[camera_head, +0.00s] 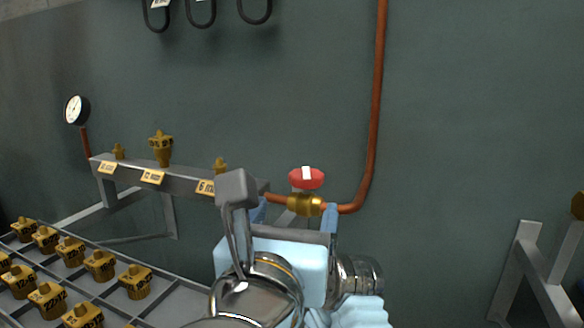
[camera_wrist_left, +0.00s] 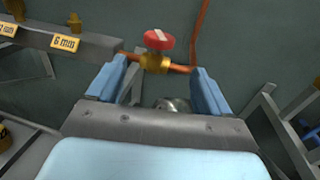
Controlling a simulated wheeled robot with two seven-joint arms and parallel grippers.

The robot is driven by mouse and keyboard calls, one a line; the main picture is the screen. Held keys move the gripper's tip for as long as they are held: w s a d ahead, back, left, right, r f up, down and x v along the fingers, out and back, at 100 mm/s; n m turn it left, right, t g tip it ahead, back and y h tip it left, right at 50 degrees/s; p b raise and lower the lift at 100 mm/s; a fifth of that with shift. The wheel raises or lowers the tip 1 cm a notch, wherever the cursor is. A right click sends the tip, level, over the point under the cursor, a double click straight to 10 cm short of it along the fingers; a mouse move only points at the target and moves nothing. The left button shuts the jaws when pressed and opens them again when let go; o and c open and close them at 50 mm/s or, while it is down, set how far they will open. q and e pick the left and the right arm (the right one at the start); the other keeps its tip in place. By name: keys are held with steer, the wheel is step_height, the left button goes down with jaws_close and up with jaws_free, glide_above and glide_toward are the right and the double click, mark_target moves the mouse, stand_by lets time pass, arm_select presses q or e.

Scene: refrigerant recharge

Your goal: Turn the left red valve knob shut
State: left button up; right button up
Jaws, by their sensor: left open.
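The red valve knob (camera_head: 306,178) with a white mark on top sits on a brass valve body (camera_head: 306,204) in a copper pipe against the wall. It also shows in the left wrist view (camera_wrist_left: 159,40), above the brass body (camera_wrist_left: 155,63). My left gripper (camera_head: 296,212) is open, its blue fingers either side of the valve in the picture. In the left wrist view the left gripper (camera_wrist_left: 168,84) has its fingertips below and outside the knob, with a gap on each side; I see no contact. My right gripper is not in view.
A grey rail (camera_head: 185,182) with labelled brass fittings runs left of the valve. A tray (camera_head: 180,303) of brass parts lies at the lower left. A copper pipe (camera_head: 378,90) rises to the right. A gauge (camera_head: 76,110) is at the far left.

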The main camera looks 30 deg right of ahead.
mark_target(308, 176)
arm_select(q)
steer(key=p+x, duration=0.1)
steer(key=x, duration=1.2)
steer(key=shift+w+d, duration=0.1)
steer(key=shift+w, duration=0.2)
